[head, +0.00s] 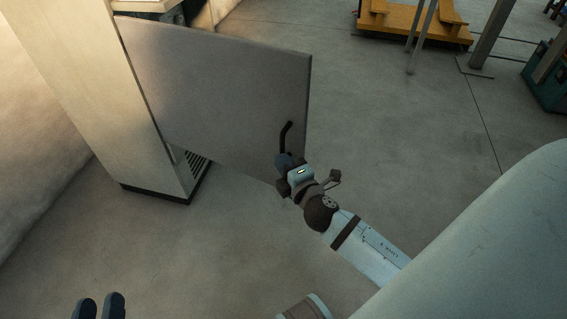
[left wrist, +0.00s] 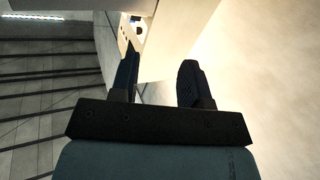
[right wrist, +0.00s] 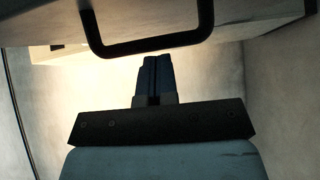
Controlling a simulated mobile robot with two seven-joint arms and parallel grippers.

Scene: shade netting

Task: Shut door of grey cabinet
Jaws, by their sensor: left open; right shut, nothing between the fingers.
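The grey cabinet (head: 90,80) stands at the upper left in the head view, and its door (head: 215,85) is swung wide open to the right. The black door handle (head: 287,133) is near the door's free edge. My right gripper (head: 285,162) is just below the handle; in the right wrist view the handle (right wrist: 150,48) is a dark loop ahead of the closed, empty fingers (right wrist: 154,75). My left gripper (head: 100,302) is at the bottom left, open and empty, away from the door. In the left wrist view its fingers (left wrist: 158,80) are spread apart.
Bare concrete floor (head: 400,110) lies right of the door and below the cabinet. A wall (head: 30,160) runs along the left. A yellow platform (head: 415,22) and a teal box (head: 547,85) stand far off at the upper right.

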